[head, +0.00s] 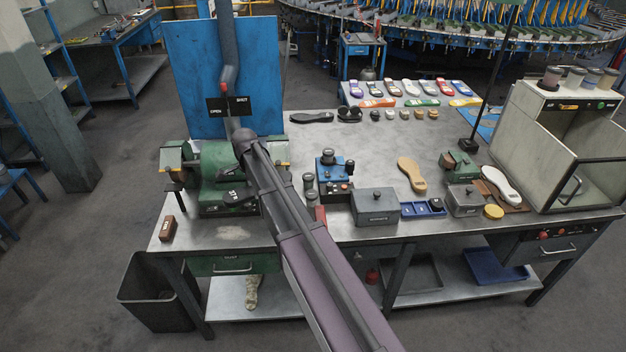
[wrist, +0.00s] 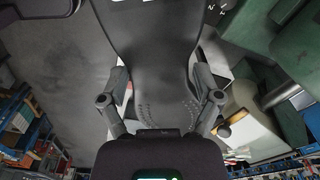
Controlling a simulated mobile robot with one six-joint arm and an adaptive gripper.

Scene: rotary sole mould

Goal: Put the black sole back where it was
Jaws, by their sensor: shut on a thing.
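In the wrist view my gripper (wrist: 160,97) has one finger on each side of a dark grey to black sole (wrist: 155,50). It is shut on the sole near its narrow part. The sole reaches away to the top edge of the picture, and dotted marks show near the fingers. Another black sole (head: 311,117) lies flat at the back of the metal table, beside a dark round-ended item (head: 349,114).
A blue panel (head: 190,75) stands behind the machine. A blue device (head: 333,178), a grey lidded box (head: 375,206), a tan sole (head: 411,173) and a white sole (head: 501,186) occupy the table (head: 380,150). Coloured shoes stand along the back. A pole (head: 490,75) rises at right.

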